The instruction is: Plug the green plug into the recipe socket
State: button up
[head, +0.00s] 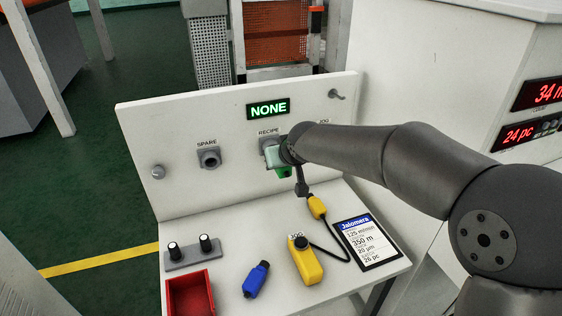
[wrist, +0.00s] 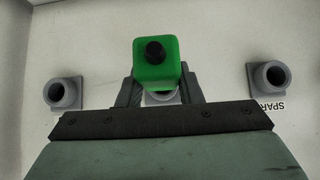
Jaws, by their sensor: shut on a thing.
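My gripper (head: 280,156) is shut on the green plug (head: 284,173) in front of the upright panel. In the wrist view the green plug (wrist: 155,68) sits between the fingers, with its black round end facing the camera. The recipe socket (head: 267,143) is mostly hidden by my gripper under the RECIPE label; part of a grey socket (wrist: 160,98) shows just behind the plug in the wrist view. I cannot tell whether the plug touches or enters it. The display (head: 268,108) above reads NONE.
The spare socket (head: 209,157) is empty; a jog-side socket (wrist: 62,94) looks empty too. On the desk are a blue plug (head: 256,279), a yellow jog pendant (head: 306,262) with a cabled yellow plug (head: 317,207), a recipe card (head: 366,242), two knobs and a red tray (head: 190,294).

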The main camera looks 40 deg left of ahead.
jog(key=shift+w+a, duration=0.4)
jog(key=shift+a, duration=0.25)
jog(key=shift+w+a, duration=0.4)
jog(key=shift+a, duration=0.2)
jog(key=shift+b, duration=0.35)
dwell(0.5)
jog(key=shift+w+a, duration=0.15)
jog(key=o, duration=1.1)
jog(key=b+v, duration=0.2)
jog(key=v, duration=1.5)
jog(key=shift+r+b, duration=0.15)
jog(key=shift+b, duration=0.2)
